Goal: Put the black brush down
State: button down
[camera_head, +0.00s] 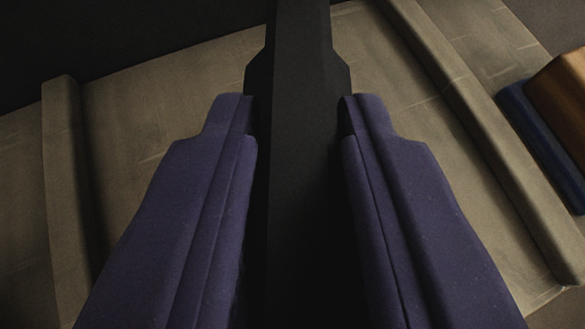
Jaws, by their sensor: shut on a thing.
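My gripper (298,115) has two purple-blue fingers that reach up from the bottom of the view. It is shut on the black brush (303,170), a long dark bar between the fingers. The brush runs from the bottom edge to the top edge of the view, and both of its ends are out of view. It widens a little just above the fingertips. Whether the brush touches the surface beyond it cannot be told.
A tan board (205,85) lies beyond my gripper, with a raised bar (65,180) at the left and another (480,140) at the right. A blue block (540,140) and an orange-brown block (565,100) sit at the right edge. The board between the bars looks clear.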

jog(key=shift+s+r, duration=0.1)
jog(key=shift+f+b, duration=0.6)
jog(key=shift+f, duration=0.1)
jog(key=c, duration=1)
grip_release()
jog(key=shift+o, duration=0.2)
jog(key=shift+r, duration=0.1)
jog(key=shift+r+p, duration=0.3)
jog(key=shift+p, duration=0.1)
jog(key=p+v, duration=0.4)
jog(key=v, duration=0.8)
jog(key=shift+r+p, duration=0.3)
